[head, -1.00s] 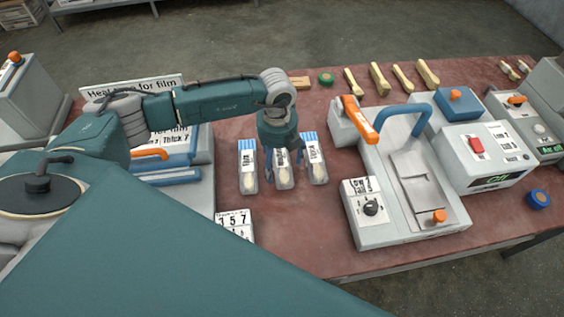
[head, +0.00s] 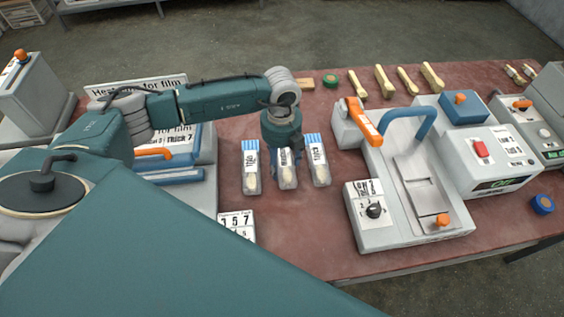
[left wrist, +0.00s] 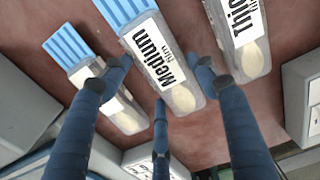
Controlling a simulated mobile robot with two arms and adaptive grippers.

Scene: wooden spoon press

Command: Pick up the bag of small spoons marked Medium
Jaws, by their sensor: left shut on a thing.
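The bag marked Medium (left wrist: 165,62) is the middle one of three clear bags with blue-striped tops and a pale spoon inside. It lies on the red tabletop and also shows in the head view (head: 288,182), its top hidden by my gripper. My left gripper (head: 284,154) is directly over it, pointing down. In the left wrist view its three dark blue fingers (left wrist: 160,78) are around the Medium bag, shut on it. The bag still appears level with its neighbours. My right gripper is not in view.
One bag (head: 251,168) lies close on the left and another (head: 318,162) close on the right. A grey press with an orange handle (head: 362,122) stands to the right. The tabletop (head: 300,225) before the bags is clear.

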